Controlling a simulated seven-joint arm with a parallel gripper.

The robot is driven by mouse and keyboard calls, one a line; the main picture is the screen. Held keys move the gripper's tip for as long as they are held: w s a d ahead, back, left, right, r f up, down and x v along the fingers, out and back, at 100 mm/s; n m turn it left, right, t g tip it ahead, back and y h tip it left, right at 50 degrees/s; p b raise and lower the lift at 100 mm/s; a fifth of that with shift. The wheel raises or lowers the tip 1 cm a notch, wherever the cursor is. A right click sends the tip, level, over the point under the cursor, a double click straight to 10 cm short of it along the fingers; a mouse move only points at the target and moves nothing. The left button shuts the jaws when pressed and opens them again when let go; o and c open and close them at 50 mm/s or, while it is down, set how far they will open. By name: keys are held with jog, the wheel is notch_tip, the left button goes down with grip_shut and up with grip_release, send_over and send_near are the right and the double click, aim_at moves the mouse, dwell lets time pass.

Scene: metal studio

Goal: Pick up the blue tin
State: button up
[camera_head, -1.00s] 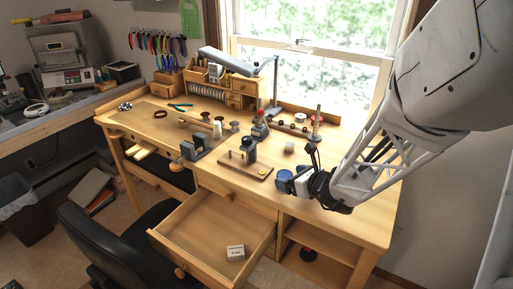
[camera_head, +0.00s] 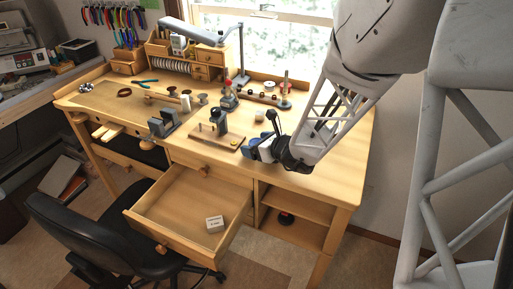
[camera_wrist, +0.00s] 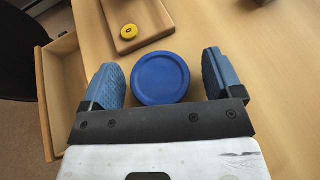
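The blue tin (camera_wrist: 160,78) shows from above in the wrist view as a round blue lid on the wooden desk. It lies between the two blue-padded fingers of my gripper (camera_wrist: 164,80), with a narrow gap to the left finger and a wider one to the right. My gripper is open and not closed on the tin. In the head view my gripper (camera_head: 262,150) is low at the right part of the desk, near its front edge. Blue shows there, but I cannot tell tin from finger pad.
A wooden board with a yellow disc (camera_wrist: 129,32) lies just beyond the tin. An open drawer (camera_head: 178,222) holding a small white box (camera_head: 214,223) juts out at the front left. The desk top (camera_head: 340,150) is clear to the right.

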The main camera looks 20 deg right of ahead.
jog(key=c, duration=0.9)
jog(key=shift+c, duration=0.2)
jog(key=shift+r, duration=0.1)
jog(key=shift+r, duration=0.7)
notch_tip(320, 180, up, 2)
jog(key=shift+r, duration=0.1)
jog(key=s+a+r, duration=0.1)
jog(key=s, duration=1.5)
jog(key=shift+a, duration=0.35)
jog(key=shift+w+r, duration=0.1)
